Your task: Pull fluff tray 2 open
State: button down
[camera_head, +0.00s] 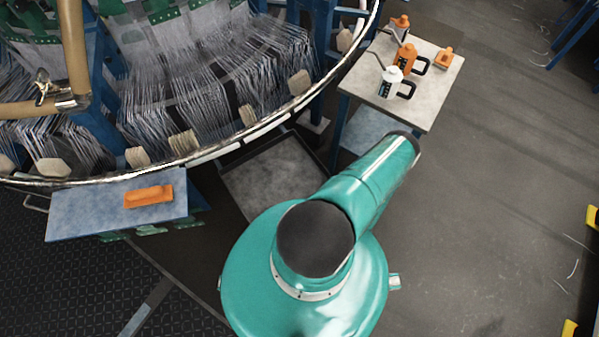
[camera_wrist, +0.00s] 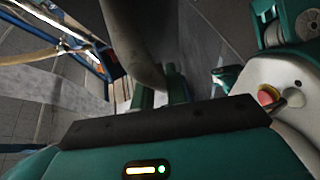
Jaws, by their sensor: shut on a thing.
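A shallow grey tray with a dark rim (camera_head: 228,188), which I take as fluff tray 2, lies low under the loom's ring in the head view. My teal arm covers its near right part, and no number is readable. My gripper is hidden behind the arm in the head view. In the wrist view my gripper (camera_wrist: 160,95) shows its two green fingers beyond a dark plate. They are shut at the end of a grey rounded bar (camera_wrist: 130,40), which looks like the tray's handle. The exact contact is in shadow.
The loom's round rim (camera_head: 290,105) arches above the tray. A small table (camera_head: 433,85) with orange and white bottles stands at the right. A blue-grey shelf (camera_head: 90,210) with an orange block (camera_head: 148,197) is at the left. Floor at the right is largely clear.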

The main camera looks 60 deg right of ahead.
jog(key=shift+s, duration=0.35)
jog(key=c, duration=1.4)
grip_release()
jog(key=shift+w, duration=0.1)
jog(key=v, duration=1.4)
